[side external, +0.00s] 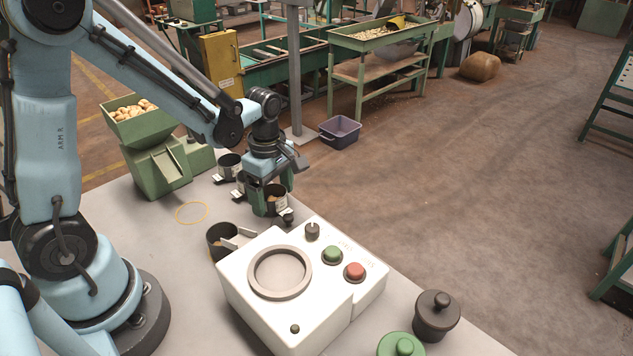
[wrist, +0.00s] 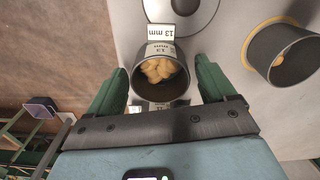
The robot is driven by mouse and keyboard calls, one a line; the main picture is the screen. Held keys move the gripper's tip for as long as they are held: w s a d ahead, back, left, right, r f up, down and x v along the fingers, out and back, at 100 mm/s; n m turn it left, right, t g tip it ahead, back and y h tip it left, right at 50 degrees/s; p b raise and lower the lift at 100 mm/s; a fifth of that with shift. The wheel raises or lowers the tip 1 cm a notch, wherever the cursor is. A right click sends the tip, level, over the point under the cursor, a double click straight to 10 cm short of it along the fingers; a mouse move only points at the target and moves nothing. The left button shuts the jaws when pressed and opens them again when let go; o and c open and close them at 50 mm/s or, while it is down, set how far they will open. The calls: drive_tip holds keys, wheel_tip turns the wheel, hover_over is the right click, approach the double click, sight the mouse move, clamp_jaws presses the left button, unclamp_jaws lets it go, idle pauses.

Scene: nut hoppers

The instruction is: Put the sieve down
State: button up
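My gripper (wrist: 162,78) has its two green fingers on either side of a dark cup (wrist: 160,85) marked 13 mm, with tan nuts inside. In the side view my gripper (side external: 272,198) reaches down around this cup, low over the table. The fingers lie close to the cup's wall; I cannot tell whether they press on it, or whether its base touches the table. A larger dark cup (side external: 222,242) stands left of the white machine and shows at the right of the wrist view (wrist: 283,52). No label shows which vessel is the sieve.
The white machine (side external: 330,305) with a round ring and buttons stands in front of my gripper. A green hopper (side external: 140,120) of nuts is at the left. A yellow ring (side external: 192,212) marks clear table.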

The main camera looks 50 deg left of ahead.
drive_tip(key=shift+r, duration=0.1)
wheel_tip(320, 180, up, 13)
drive_tip(key=shift+s+d+f+m+t, duration=0.15)
drive_tip(key=shift+s+d+m+t, duration=0.7)
drive_tip(key=shift+m, duration=2.5)
drive_tip(key=shift+s+d+f+m+t, duration=0.1)
drive_tip(key=shift+s+d+m+t, duration=0.35)
drive_tip(key=shift+s+m+t, duration=1.9)
drive_tip(key=shift+w+d+f+m+t, duration=0.15)
drive_tip(key=shift+w+d+m+t, duration=0.4)
drive_tip(key=shift+m, duration=3.85)
drive_tip(key=shift+s+d, duration=0.1)
